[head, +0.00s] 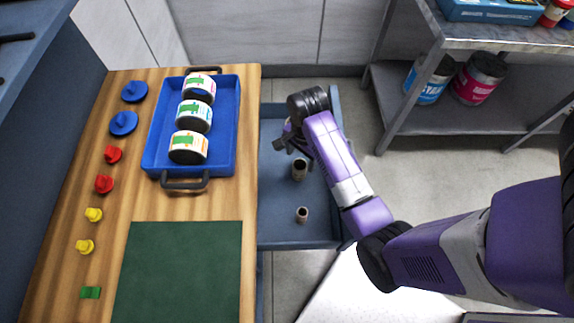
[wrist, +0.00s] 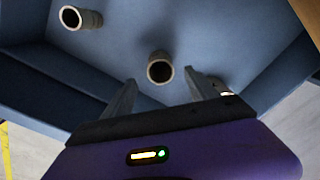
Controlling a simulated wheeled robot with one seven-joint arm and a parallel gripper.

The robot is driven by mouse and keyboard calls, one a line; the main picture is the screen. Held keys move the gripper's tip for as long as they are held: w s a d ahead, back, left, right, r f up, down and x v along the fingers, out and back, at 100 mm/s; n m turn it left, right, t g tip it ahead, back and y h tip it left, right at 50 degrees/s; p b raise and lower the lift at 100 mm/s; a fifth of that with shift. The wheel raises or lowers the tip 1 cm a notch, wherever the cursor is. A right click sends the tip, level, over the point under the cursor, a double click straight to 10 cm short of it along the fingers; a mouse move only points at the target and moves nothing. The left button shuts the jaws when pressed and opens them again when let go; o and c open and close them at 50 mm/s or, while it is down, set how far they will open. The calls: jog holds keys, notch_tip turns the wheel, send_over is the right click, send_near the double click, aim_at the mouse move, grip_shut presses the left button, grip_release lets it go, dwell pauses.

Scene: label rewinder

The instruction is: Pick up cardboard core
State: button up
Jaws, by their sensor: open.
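One core (head: 299,170) is close to my gripper, and another core (head: 302,214) stands nearer the drawer's front in the head view. In the wrist view one core (wrist: 160,68) shows its open end between the fingertips, and another core (wrist: 80,18) is at the upper left. A light-rimmed piece (wrist: 225,90), perhaps another core, is partly hidden behind the right finger. My gripper (head: 292,148) is open and empty over the drawer; whether its fingers flank the middle core at its height I cannot tell.
Left of the drawer is a wooden worktop (head: 75,150) with a blue tray (head: 152,145) of three label rolls, a green mat (head: 185,270) and several coloured knobs. A grey shelf (head: 410,120) with cans stands at the right. The drawer walls surround the cores.

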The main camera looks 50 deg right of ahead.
aim_at(299, 168)
jog(key=shift+w+a+f, duration=0.15)
jog(key=shift+f, duration=0.65)
jog(key=shift+d+f, duration=0.15)
jog(key=shift+f, duration=1.55)
jog(key=shift+d+f, duration=0.1)
jog(key=shift+f, duration=1.6)
jog(key=c, duration=1.4)
jog(key=shift+r, duration=0.15)
jog(key=shift+r+p, duration=2.4)
jog(key=shift+r, duration=7.5)
